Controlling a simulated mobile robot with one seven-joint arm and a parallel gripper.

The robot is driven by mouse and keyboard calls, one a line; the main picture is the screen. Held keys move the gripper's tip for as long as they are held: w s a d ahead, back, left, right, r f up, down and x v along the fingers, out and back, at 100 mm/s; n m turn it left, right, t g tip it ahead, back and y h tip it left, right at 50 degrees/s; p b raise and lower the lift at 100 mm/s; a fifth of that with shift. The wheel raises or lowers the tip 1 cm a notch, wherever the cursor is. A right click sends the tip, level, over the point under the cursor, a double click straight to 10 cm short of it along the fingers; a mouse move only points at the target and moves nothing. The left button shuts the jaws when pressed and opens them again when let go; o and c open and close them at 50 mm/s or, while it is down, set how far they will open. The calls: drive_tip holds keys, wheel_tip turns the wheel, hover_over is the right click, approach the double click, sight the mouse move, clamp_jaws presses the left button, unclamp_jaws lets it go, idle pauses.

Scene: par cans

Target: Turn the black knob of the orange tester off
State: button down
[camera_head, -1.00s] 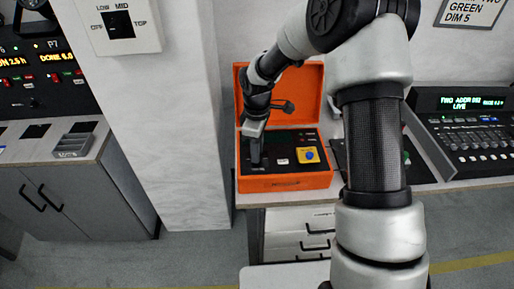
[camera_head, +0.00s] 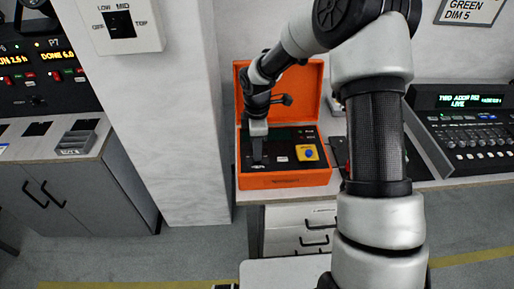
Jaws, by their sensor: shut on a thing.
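The orange tester (camera_head: 290,180) is an open case on the counter, its lid raised at the back. Its dark panel carries a yellow square with a blue round part (camera_head: 307,152) at the right and a small white label or button near the middle. My gripper (camera_head: 257,163) points down onto the left part of the panel. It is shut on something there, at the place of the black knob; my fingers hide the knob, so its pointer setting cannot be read.
A control desk with a lit display (camera_head: 472,101) stands at the right. A wall box with a LOW, MID, TOP switch (camera_head: 121,24) is on the pillar at upper left. A grey counter with a small tray (camera_head: 78,140) is at the left. White drawers (camera_head: 300,230) are below the tester.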

drive_tip(key=c, duration=1.5)
unclamp_jaws()
drive_tip(key=shift+c, duration=0.2)
wheel_tip(320, 180, up, 17)
drive_tip(key=p, duration=0.1)
drive_tip(key=shift+r, duration=0.2)
drive_tip(key=shift+r, duration=0.1)
